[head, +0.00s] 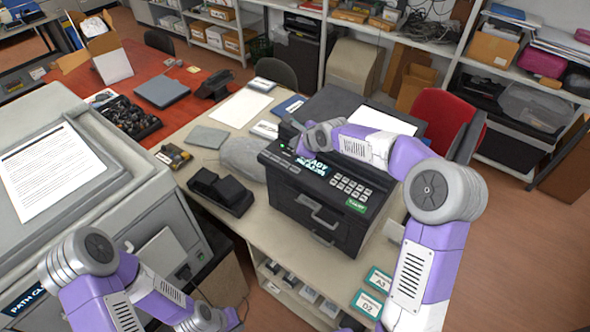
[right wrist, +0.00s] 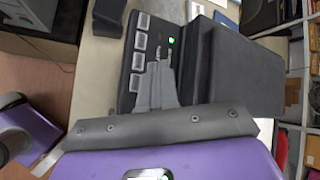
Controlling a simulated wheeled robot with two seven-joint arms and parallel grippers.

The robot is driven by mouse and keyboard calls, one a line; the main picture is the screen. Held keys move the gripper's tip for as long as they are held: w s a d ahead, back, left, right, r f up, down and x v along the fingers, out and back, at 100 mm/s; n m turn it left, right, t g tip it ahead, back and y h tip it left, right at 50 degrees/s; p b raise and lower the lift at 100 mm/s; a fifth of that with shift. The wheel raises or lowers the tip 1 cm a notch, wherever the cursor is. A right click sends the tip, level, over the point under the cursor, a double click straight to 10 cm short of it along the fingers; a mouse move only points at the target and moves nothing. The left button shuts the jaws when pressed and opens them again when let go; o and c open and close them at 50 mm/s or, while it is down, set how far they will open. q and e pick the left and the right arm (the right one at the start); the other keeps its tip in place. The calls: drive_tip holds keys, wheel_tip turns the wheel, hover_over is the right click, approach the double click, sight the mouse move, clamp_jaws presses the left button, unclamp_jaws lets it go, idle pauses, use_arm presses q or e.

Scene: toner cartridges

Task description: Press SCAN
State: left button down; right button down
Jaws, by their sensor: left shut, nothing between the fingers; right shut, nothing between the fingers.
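The dark grey printer (head: 320,205) stands on the table in the head view. Its sloped panel has a lit display (head: 312,167), a keypad (head: 352,187) and a green-labelled key (head: 356,205). A column of several grey buttons (right wrist: 139,62) lies along the panel in the right wrist view; I cannot read which one is SCAN. My right gripper (right wrist: 160,68) is shut and empty, its tips over the panel beside the buttons and near a green light (right wrist: 171,41). I cannot tell whether it touches. My left arm is at the lower left; its fingers are out of view.
A large grey machine (head: 100,190) fills the left side. A black holder (head: 220,192) and a grey bag (head: 244,157) sit left of the printer. Cards labelled A3 (head: 379,279) and D2 (head: 367,304) are at the table's front. A red chair (head: 445,120) stands behind.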

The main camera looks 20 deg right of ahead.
drive_tip(key=b, duration=0.5)
hover_over(296, 171)
wheel_tip(296, 171, down, 7)
drive_tip(key=shift+f, duration=0.1)
drive_tip(key=shift+f+b, duration=0.3)
drive_tip(key=shift+f, duration=0.2)
idle(1.3)
drive_tip(key=shift+f+b, duration=0.4)
drive_tip(key=shift+b, duration=0.2)
drive_tip(key=shift+f+b, duration=0.4)
drive_tip(key=shift+b, duration=0.1)
idle(0.4)
drive_tip(key=shift+r, duration=0.15)
drive_tip(key=shift+r+p, duration=0.4)
drive_tip(key=shift+r, duration=0.25)
